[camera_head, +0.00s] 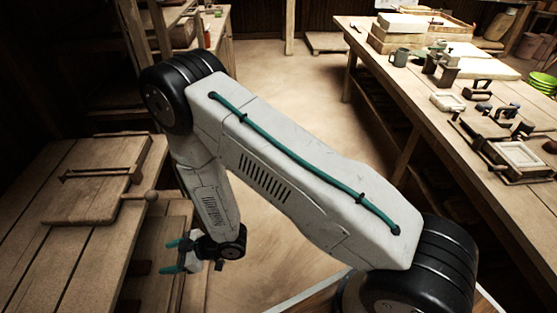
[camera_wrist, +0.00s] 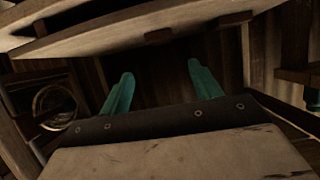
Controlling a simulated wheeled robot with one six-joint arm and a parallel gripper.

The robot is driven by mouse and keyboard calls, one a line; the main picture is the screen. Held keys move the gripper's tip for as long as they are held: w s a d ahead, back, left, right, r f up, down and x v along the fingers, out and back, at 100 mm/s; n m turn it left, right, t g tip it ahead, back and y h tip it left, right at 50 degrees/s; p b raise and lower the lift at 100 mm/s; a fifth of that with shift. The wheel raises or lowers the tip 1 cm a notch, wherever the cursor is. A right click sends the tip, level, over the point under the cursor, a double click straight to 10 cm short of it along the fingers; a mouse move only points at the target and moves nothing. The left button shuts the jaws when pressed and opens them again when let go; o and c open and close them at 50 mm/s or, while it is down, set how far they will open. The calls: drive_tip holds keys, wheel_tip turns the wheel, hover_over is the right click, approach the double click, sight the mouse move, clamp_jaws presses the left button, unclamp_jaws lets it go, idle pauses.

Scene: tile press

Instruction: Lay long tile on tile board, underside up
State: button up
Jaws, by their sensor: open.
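My gripper (camera_head: 169,257) has teal fingers and hangs low in the head view, beside the right edge of the left table. In the wrist view my gripper (camera_wrist: 160,69) is open, with nothing between its fingers. A flat wooden board (camera_head: 75,211) with a raised bar across it lies on the left table; it may be the tile board, but I cannot tell for sure. My gripper is apart from it, to its lower right. I cannot make out a long tile in either view.
The left wooden table (camera_head: 35,263) has bare planks in front of the board. The right workbench (camera_head: 400,92) bears wooden presses (camera_head: 515,155), a mug (camera_head: 400,57) and green bowls (camera_head: 542,82). Open floor (camera_head: 290,95) lies between.

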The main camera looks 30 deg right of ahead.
drive_tip(key=w+d+r+t+h, duration=0.1)
drive_tip(key=w+d+r+h, duration=0.2)
drive_tip(key=w+r, duration=0.4)
drive_tip(key=w+d+r+m+t+h, duration=0.1)
drive_tip(key=w+d+r+m+h, duration=0.2)
drive_tip(key=d+r, duration=0.65)
drive_tip(key=d+r+m+h, duration=0.3)
drive_tip(key=d+r+h, duration=0.1)
drive_tip(key=d+r, duration=0.6)
drive_tip(key=s+d+r+m+g+h, duration=0.25)
drive_tip(key=s+d+r, duration=0.4)
drive_tip(key=s, duration=0.35)
drive_tip(key=s+d+r+m+g+h, duration=0.1)
drive_tip(key=s+d+r+m, duration=0.2)
drive_tip(key=s+d+r, duration=0.45)
drive_tip(key=s+r+m+g+y, duration=0.1)
drive_tip(key=s+r+m+g, duration=0.1)
drive_tip(key=s, duration=1.2)
drive_tip(key=shift+s+a+r, duration=0.35)
drive_tip(key=shift+s+r, duration=0.05)
drive_tip(key=shift+r, duration=0.5)
drive_tip(key=shift+g, duration=0.25)
